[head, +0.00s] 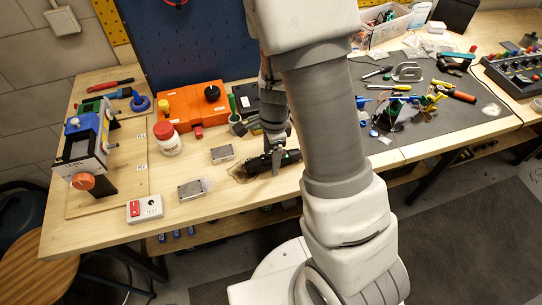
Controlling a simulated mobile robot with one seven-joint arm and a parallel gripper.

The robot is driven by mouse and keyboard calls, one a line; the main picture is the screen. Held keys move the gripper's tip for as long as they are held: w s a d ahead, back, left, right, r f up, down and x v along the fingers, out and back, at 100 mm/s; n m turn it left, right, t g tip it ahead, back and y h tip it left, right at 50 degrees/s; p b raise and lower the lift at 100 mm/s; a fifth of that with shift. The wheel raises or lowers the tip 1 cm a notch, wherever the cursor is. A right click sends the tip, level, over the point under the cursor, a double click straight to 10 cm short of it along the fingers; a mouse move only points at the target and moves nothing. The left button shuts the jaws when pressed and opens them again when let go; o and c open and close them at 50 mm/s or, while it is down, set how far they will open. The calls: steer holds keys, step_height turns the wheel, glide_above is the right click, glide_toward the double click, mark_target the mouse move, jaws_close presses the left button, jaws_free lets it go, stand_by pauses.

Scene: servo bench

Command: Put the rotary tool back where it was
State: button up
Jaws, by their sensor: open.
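My gripper (274,160) points down at the bench's front edge, in the middle of the head view, partly behind my arm. It is open, with its fingers down at a dark, long tool (290,157), which looks like the rotary tool. The tool lies on the bench, with its right end close to my arm. I cannot tell whether the fingers touch it. A thin, brownish flat piece (240,174) shows at its left end.
Two small metal blocks (222,154) lie left of the gripper. A red-lidded jar (167,139), an orange box (194,104) and a red-and-white switch box (145,208) stand further left. A dark mat (440,122) with several hand tools covers the right side.

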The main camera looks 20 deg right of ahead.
steer(key=s+a+r+n+t+y+p, duration=0.1)
steer(key=s+r+n, duration=0.25)
steer(key=r, duration=0.85)
steer(key=s+r+n+t+p, duration=0.15)
steer(key=r+n, duration=0.35)
steer(key=r, duration=0.6)
steer(key=s+r+n+t+h, duration=0.1)
steer(key=s+r+n+t, duration=0.2)
steer(key=s+r+n, duration=0.4)
steer(key=shift+s+d+r+n+h, duration=0.2)
steer(key=shift+s+d+n+h, duration=0.1)
steer(key=shift+s+n, duration=0.8)
steer(key=shift+w, duration=0.15)
